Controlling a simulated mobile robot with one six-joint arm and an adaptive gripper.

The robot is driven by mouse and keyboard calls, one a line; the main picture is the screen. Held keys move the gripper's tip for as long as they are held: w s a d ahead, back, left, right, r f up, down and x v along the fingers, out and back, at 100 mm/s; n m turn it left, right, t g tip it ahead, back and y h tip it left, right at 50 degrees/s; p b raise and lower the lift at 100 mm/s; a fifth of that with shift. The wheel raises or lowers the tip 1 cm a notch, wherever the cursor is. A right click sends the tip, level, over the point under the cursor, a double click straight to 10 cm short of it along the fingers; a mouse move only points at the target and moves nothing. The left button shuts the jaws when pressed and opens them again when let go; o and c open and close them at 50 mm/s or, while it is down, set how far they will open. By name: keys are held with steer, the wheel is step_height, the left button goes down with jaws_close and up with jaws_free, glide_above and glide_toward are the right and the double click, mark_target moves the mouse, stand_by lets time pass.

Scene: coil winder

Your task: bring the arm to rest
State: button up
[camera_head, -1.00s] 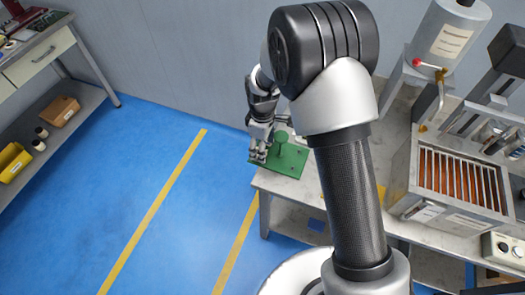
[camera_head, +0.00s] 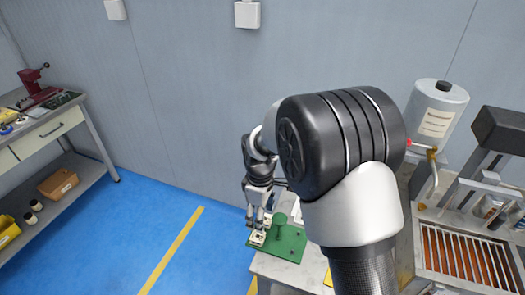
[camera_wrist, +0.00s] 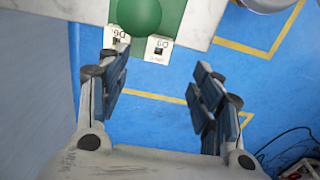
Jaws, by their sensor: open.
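My gripper (camera_head: 258,222) hangs fingers-down at the left edge of a green plate (camera_head: 291,246) on the table corner. A green round post (camera_head: 280,222) stands on the plate. In the wrist view my gripper (camera_wrist: 160,62) is open, with nothing between its blue-padded fingers. Beyond the fingertips are the green post's round top (camera_wrist: 139,14) and two white labelled tags, one of them (camera_wrist: 159,49) at the plate's edge. My arm's large elbow hides part of the table. Contact between fingers and plate cannot be told.
A grey-white tank (camera_head: 436,108) and a rack with orange-brown slats (camera_head: 450,250) stand at the right. A bench with a drawer (camera_head: 48,130) is at the left. Blue floor with yellow lines (camera_head: 172,250) lies clear between. A grey wall (camera_head: 190,90) is behind.

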steer(key=shift+r, duration=0.1)
steer(key=s+d+r+m+t, duration=0.1)
steer(key=s+d+r+m, duration=0.25)
steer(key=r, duration=0.45)
steer(key=s+d+r+m+t, duration=0.1)
steer(key=s+d+r+m, duration=0.2)
steer(key=s+d+r, duration=0.35)
steer(key=s+d+r+m+t, duration=0.1)
steer(key=s+d+r+m, duration=0.1)
steer(key=s, duration=0.6)
steer(key=s+d+r+m+t, duration=0.1)
steer(key=s+d+r+m, duration=0.2)
steer(key=s, duration=0.5)
steer(key=r+m, duration=0.1)
steer(key=m, duration=0.1)
steer(key=shift+d+r+m+t, duration=0.2)
steer(key=shift+m+t, duration=0.1)
steer(key=shift+m, duration=0.05)
